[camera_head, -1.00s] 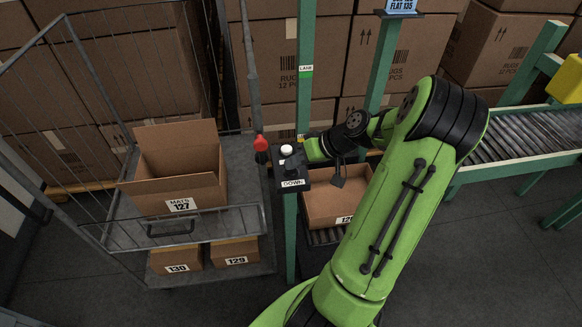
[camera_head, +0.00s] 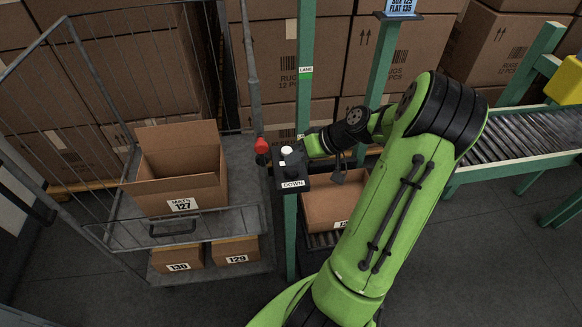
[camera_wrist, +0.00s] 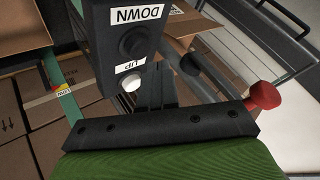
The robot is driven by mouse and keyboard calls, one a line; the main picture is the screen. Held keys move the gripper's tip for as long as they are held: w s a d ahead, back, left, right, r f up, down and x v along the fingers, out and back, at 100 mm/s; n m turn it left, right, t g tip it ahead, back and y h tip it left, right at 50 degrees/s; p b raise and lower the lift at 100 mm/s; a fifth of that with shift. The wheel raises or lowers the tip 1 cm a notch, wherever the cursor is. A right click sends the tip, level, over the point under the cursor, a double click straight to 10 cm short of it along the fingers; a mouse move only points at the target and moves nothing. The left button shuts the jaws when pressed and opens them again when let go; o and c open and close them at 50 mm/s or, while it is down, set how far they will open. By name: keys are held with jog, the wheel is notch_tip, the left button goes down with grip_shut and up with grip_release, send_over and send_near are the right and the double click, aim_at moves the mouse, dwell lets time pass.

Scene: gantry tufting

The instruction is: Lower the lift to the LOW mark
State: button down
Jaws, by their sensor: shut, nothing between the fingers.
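The control box (camera_head: 292,170) stands on a green post, with a white button (camera_head: 287,152) and a DOWN label. In the wrist view, a black button (camera_wrist: 131,42) sits by DOWN and the white button (camera_wrist: 128,82) by UP. My gripper (camera_wrist: 157,86) is shut and empty; its fingertips look close to the box, beside the white button. I cannot tell if they touch. In the head view my wrist ends at the box's right side and the fingertips are hard to make out. A carton (camera_head: 328,205) sits on the roller platform (camera_head: 322,240), partly behind my arm.
A red knob (camera_head: 261,146) is just left of the box. A wire cart (camera_head: 200,222) with cartons stands at left. A LANE label (camera_head: 306,73) is on a green upright. A roller conveyor (camera_head: 530,138) runs at right. Cartons are stacked behind.

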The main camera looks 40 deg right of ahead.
aim_at(295, 170)
notch_tip(295, 170, up, 5)
jog(key=p, duration=0.4)
jog(key=shift+r+p, duration=0.15)
jog(key=shift+p, duration=0.15)
